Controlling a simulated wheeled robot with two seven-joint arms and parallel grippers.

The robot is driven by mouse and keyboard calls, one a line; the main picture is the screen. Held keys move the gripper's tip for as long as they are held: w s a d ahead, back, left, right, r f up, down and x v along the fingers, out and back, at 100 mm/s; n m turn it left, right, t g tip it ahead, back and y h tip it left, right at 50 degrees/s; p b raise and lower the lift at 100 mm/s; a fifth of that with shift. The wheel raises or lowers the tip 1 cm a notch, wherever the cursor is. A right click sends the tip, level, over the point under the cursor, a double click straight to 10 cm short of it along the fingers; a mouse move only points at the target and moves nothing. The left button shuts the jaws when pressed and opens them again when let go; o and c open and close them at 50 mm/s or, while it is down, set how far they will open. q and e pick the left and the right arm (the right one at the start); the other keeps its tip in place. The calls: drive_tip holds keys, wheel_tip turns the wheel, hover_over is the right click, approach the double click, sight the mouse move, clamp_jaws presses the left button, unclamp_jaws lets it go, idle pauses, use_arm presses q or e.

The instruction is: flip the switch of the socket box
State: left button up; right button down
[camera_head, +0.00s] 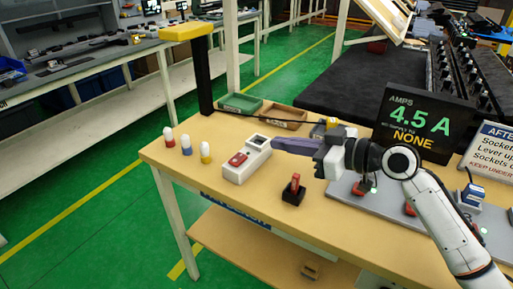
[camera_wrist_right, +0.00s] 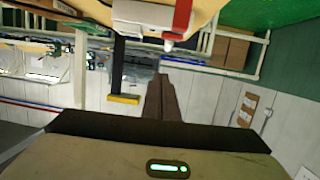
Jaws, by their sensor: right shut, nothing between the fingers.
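The socket box (camera_head: 233,174) is white and lies on the wooden bench, with a red switch (camera_head: 238,159) on its near part and a dark square socket (camera_head: 258,140) on its far part. My right gripper (camera_head: 274,143) reaches in from the right, its fingers shut and empty. The fingertips are beside the box's far right end; I cannot tell whether they touch it. In the right wrist view the shut fingers (camera_wrist_right: 165,82) point toward a white body with a red part at the top edge, cut off by the frame. My left gripper is not in view.
Green and brown trays (camera_head: 283,118) lie behind. A display (camera_head: 418,121) reads 4.5 A and NONE. A yellow-topped black post (camera_head: 204,75) rises at the back left.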

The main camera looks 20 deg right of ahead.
hover_over(251, 162)
wheel_tip(251, 162, down, 2)
wheel_tip(251, 162, down, 4)
drive_tip(key=b, duration=0.3)
drive_tip(key=shift+r, duration=0.1)
drive_tip(key=shift+f+b, duration=0.3)
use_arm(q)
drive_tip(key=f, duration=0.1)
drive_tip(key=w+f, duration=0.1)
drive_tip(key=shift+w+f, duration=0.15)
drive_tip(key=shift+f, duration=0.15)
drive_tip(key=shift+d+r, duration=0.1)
